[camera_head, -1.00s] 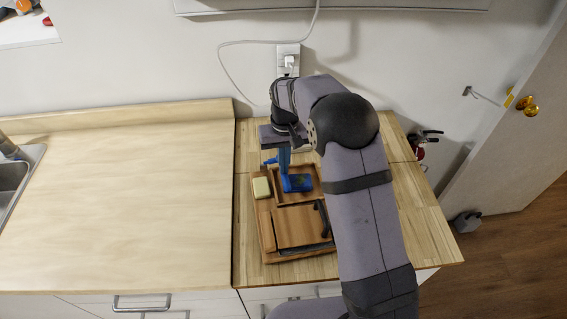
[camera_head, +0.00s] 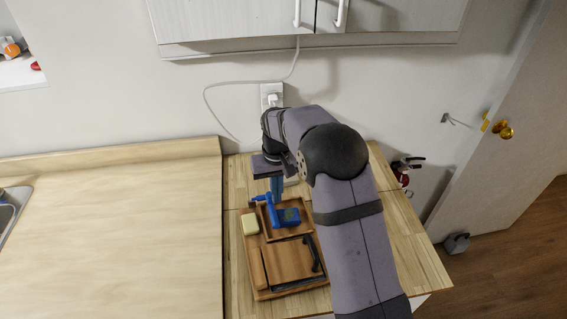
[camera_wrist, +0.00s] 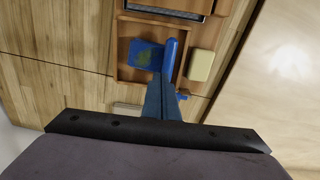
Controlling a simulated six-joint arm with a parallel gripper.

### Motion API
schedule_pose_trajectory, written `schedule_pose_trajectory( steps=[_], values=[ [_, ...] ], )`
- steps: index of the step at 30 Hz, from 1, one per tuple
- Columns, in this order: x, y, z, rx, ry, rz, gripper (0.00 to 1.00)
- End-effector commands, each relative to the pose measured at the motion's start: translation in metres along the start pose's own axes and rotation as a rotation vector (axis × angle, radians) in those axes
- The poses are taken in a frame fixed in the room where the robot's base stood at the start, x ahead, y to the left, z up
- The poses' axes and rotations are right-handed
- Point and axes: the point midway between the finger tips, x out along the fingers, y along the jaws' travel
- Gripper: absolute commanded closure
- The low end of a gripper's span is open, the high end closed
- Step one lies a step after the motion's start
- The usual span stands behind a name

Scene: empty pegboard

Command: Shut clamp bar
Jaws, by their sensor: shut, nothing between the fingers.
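A blue clamp (camera_head: 287,217) sits in the upper compartment of a wooden board (camera_head: 257,284). Its flat blue plate with a greenish patch also shows in the wrist view (camera_wrist: 145,55). A rounded blue bar (camera_head: 271,210) stands up at the plate's left side in the head view; in the wrist view the bar (camera_wrist: 171,57) is right of the plate. My gripper (camera_head: 278,197) is shut and empty, just behind and above the clamp. In the wrist view my gripper's tips (camera_wrist: 158,79) lie close to the bar's lower end; I cannot tell whether they touch.
A pale yellow block (camera_head: 250,224) lies left of the clamp on the board. A wooden lid (camera_head: 288,262) with a dark handle (camera_head: 313,253) is in front. A white outlet (camera_head: 271,96) with a cable is on the wall behind. The left countertop (camera_head: 110,235) is clear.

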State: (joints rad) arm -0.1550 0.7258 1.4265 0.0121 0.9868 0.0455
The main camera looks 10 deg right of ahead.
Motion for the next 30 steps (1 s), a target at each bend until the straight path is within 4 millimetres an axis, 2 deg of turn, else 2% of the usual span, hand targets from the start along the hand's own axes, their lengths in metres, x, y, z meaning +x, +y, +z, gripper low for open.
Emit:
schedule_pose_trajectory(
  steps=[9, 15, 20, 25, 28, 30],
  values=[
    [-0.060, 0.015, -0.003, 0.001, 0.010, -0.001, 1.00],
    [-0.085, 0.020, -0.002, 0.001, 0.007, -0.001, 1.00],
    [-0.094, 0.022, -0.002, 0.000, 0.006, -0.001, 1.00],
    [-0.096, 0.024, -0.001, 0.004, 0.004, -0.001, 1.00],
    [-0.090, 0.037, -0.001, 0.030, 0.002, -0.001, 1.00],
    [-0.080, 0.054, 0.000, 0.065, -0.008, -0.001, 1.00]
  ],
)
